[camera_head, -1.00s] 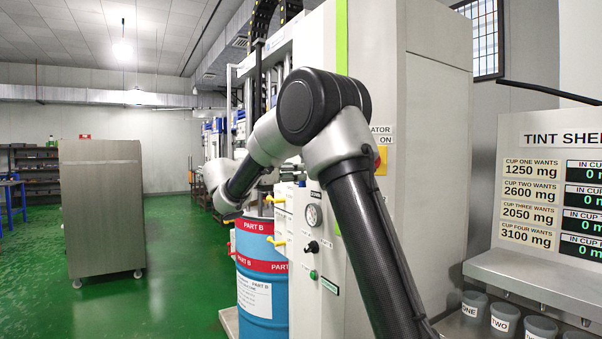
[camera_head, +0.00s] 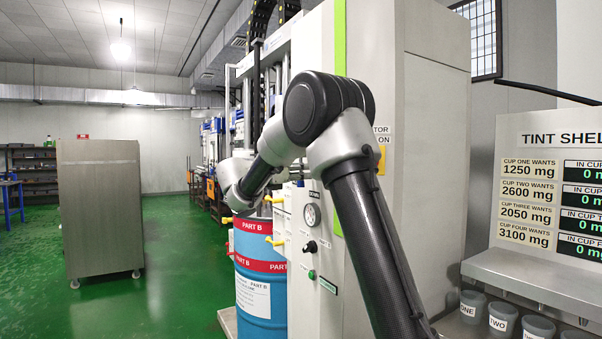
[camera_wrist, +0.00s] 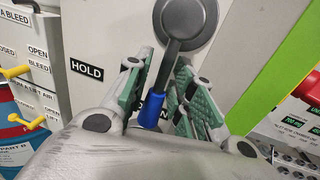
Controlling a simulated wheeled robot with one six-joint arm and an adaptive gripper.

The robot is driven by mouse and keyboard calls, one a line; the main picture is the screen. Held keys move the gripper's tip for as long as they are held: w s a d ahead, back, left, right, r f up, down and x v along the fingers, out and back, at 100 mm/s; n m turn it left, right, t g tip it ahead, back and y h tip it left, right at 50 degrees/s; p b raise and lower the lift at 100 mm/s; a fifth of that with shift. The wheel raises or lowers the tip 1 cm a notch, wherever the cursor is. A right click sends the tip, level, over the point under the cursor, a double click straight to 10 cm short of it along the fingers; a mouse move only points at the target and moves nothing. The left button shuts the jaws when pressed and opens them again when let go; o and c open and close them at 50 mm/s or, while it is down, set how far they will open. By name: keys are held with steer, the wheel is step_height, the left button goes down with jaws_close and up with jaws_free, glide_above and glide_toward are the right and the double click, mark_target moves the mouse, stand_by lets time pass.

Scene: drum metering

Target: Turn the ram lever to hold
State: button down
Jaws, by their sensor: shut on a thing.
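The ram lever (camera_wrist: 167,63) has a grey round hub at the top of the wrist view and a stem running down and slightly left to a blue grip (camera_wrist: 152,108). My gripper (camera_wrist: 163,92), with green-padded fingers on both sides of the lever, is shut on it near the blue grip. A HOLD label (camera_wrist: 87,70) is on the pale panel to the left of the lever. In the head view the lever and my gripper are hidden; only the arm shows, reaching to the machine.
Yellow valve handles (camera_wrist: 30,122) are at the left, beside BLEED and AIR labels. The blue PART B drum (camera_head: 260,285) stands left of the white cabinet (camera_head: 430,150). A grey cabinet (camera_head: 100,205) stands on open green floor. The tint shelf (camera_head: 540,285) with cups is at the right.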

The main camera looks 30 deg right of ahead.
mark_target(306, 162)
steer(key=shift+w+r+m+g+h, duration=0.1)
steer(key=shift+w+r+m+h, duration=0.2)
steer(key=shift+w+m, duration=0.85)
steer(key=shift+w+r+m+g+h, duration=0.1)
steer(key=shift+w+r+m+h, duration=0.15)
steer(key=shift+m, duration=1.65)
steer(key=shift+w+r+m+g+h, duration=0.1)
steer(key=shift+w+r+m+h, duration=0.4)
steer(key=shift+m, duration=1.05)
steer(key=shift+w+f, duration=0.2)
steer(key=c, duration=1.2)
jaws_free()
steer(key=shift+a, duration=0.1)
